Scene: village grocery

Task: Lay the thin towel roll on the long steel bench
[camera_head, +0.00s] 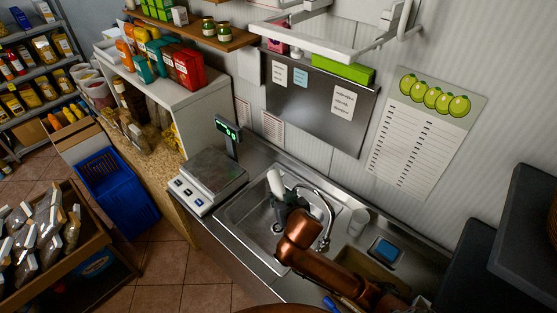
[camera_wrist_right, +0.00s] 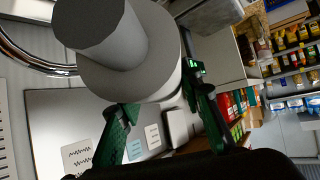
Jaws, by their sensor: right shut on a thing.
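My right gripper (camera_head: 281,198) is shut on a white towel roll (camera_head: 275,182), held tilted above the sink in the head view. In the right wrist view the roll (camera_wrist_right: 128,60) fills the upper left, with a narrower core end standing out of a wider body. The green fingers of the right gripper (camera_wrist_right: 162,108) lie on either side of its lower part. The long steel bench (camera_head: 268,157) runs along the wall beneath, with a sink basin set in it. The roll appears clear of the bench. My left gripper is not in view.
A curved tap (camera_head: 328,215) rises beside the roll. A scale (camera_head: 213,172) with a lit display stands left of the sink. A blue sponge (camera_head: 386,250) and a whitish item (camera_head: 358,220) are to the right. A grey board (camera_head: 318,100) hangs on the wall behind.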

